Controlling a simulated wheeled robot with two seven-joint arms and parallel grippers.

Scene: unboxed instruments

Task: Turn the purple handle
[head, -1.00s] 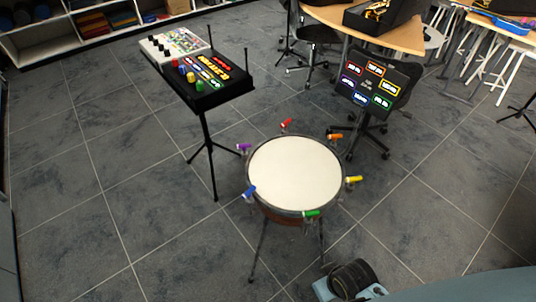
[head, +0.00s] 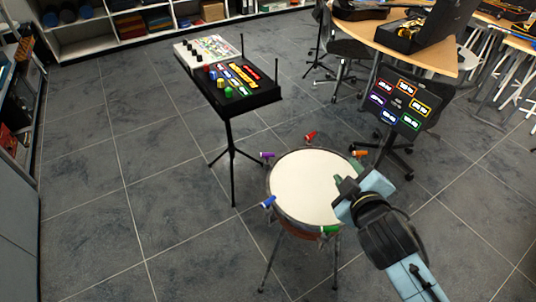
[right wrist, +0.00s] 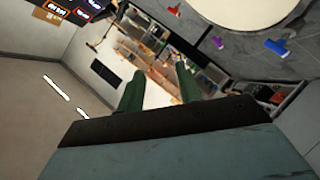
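The purple handle (head: 267,155) sticks out from the left rim of a round drum (head: 306,186) with a white head. It also shows in the right wrist view (right wrist: 218,43), near the top. My right gripper (head: 347,173) is over the drum's right side, across the drumhead from the purple handle and apart from it. In the right wrist view its two green fingers (right wrist: 159,88) stand apart with nothing between them. My left gripper is not in view.
Other handles ring the drum: red (head: 311,136), orange (head: 359,154), blue (head: 268,201) and green (head: 330,229). A black stand with coloured knobs (head: 237,87) stands behind left. A dark panel with coloured labels (head: 398,104) is behind right. The floor at left is clear.

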